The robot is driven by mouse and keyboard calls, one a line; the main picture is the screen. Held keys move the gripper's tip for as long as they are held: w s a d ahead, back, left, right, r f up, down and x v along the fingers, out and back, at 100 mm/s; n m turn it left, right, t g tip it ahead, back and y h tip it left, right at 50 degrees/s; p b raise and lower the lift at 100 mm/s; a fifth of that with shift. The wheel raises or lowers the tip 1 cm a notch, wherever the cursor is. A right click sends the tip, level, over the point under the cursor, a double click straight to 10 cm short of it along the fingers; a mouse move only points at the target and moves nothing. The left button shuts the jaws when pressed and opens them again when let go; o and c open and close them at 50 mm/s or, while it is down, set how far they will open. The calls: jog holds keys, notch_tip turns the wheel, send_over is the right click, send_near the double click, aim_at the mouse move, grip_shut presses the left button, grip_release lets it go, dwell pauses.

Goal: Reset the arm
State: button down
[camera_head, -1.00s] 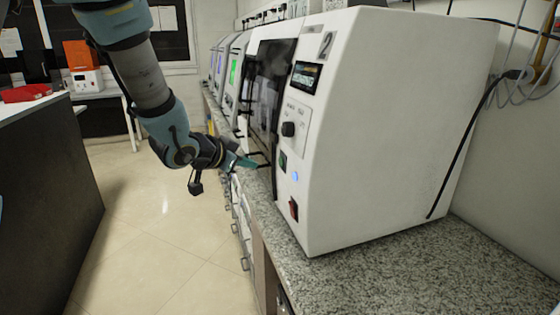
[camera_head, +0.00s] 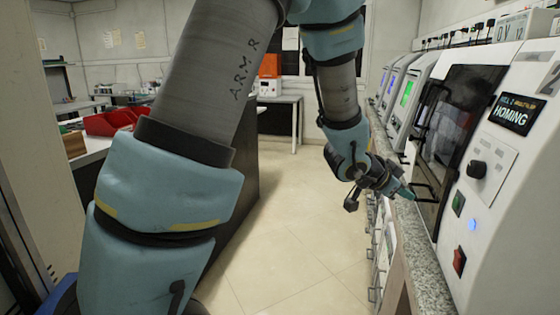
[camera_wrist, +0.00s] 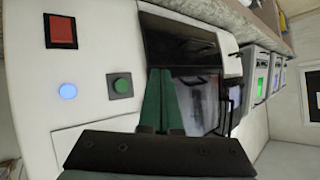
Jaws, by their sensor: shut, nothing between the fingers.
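My gripper (camera_head: 406,191) is at the end of my arm, close in front of the white machine marked 2 (camera_head: 507,165). Its green fingers (camera_wrist: 162,103) are together with nothing between them in the wrist view. They point at the machine's front, near the dark door (camera_head: 455,130) and its lower black handle (camera_head: 424,188). I cannot tell whether the fingertips touch the handle. The machine's screen (camera_head: 513,115) reads HOMING. My upper arm fills much of the left of the head view.
A row of similar machines (camera_head: 405,95) stands on the speckled counter (camera_head: 415,240) behind. A dark-sided bench with red bins (camera_head: 110,122) is at the left. Pale tiled floor (camera_head: 285,225) is open between bench and counter. A table with an orange-topped device (camera_head: 269,75) stands at the back.

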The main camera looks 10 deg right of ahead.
jog(key=w+a+f+n+t+y, duration=0.1)
jog(key=w+a+n+y, duration=0.3)
jog(key=a, duration=0.8)
jog(key=w+a+f+n+t+y, duration=0.1)
jog(key=w+a+f+n+y, duration=0.2)
jog(key=a, duration=0.9)
jog(key=s+a+n+g+y, duration=0.1)
jog(key=s+a+n, duration=0.3)
jog(key=a, duration=0.5)
jog(key=s+a+n+g+y, duration=0.2)
jog(key=s+a, duration=0.4)
jog(key=a, duration=0.3)
jog(key=n+g, duration=0.1)
jog(key=n, duration=0.1)
jog(key=shift+s+f+n+g+y, duration=0.15)
jog(key=shift+s+n+g+y, duration=0.05)
jog(key=shift+n+g+y, duration=0.1)
jog(key=shift+d, duration=0.2)
